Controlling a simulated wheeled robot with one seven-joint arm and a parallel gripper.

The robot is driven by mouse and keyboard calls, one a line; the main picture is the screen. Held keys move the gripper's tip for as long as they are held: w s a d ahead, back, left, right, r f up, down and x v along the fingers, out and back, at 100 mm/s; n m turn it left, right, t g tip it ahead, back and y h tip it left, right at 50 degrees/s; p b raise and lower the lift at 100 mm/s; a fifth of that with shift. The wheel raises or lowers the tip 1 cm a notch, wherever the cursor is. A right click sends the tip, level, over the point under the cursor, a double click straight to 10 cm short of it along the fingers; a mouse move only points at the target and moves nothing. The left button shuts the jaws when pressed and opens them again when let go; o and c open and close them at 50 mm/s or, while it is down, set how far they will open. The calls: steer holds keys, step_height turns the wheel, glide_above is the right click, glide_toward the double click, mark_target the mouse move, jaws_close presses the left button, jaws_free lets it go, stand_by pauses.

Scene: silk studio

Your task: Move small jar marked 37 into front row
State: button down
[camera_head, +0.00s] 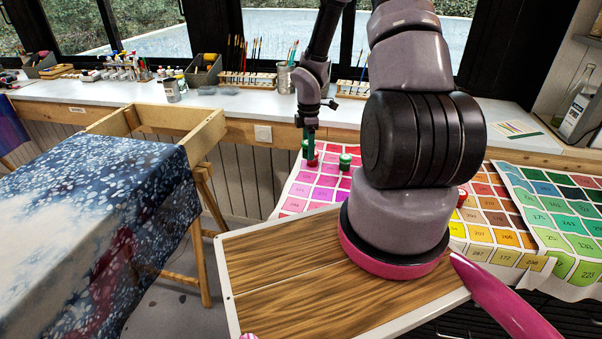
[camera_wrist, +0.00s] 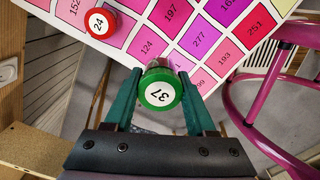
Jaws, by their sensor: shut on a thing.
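The small jar marked 37 (camera_wrist: 160,92) has a green lid with a white label. My gripper (camera_wrist: 158,84) is shut on it in the wrist view, with a teal finger on each side. The jar is seen from above, at the edge of the pink colour chart (camera_wrist: 145,47); its height above the surface is hard to tell. In the head view, my gripper (camera_head: 308,136) points down at the chart's far left, with a green lid at its fingertips. A red-lidded jar marked 24 (camera_wrist: 98,22) stands on the chart, apart from my gripper.
Another green-lidded jar (camera_head: 345,160) stands on the chart to the right. Paint pots and brushes line the white windowsill (camera_head: 225,98) behind. A cloth-draped wooden frame (camera_head: 95,205) stands at left.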

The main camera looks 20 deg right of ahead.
steer(key=shift+w+f+n, duration=0.2)
steer(key=shift+f+n, duration=0.1)
steer(key=shift+n, duration=0.2)
glide_above(307, 180)
step_height(307, 180, down, 6)
steer(key=shift+s, duration=0.1)
steer(key=shift+f, duration=1.9)
steer(key=shift+f, duration=0.1)
steer(key=shift+c, duration=1.1)
jaws_free()
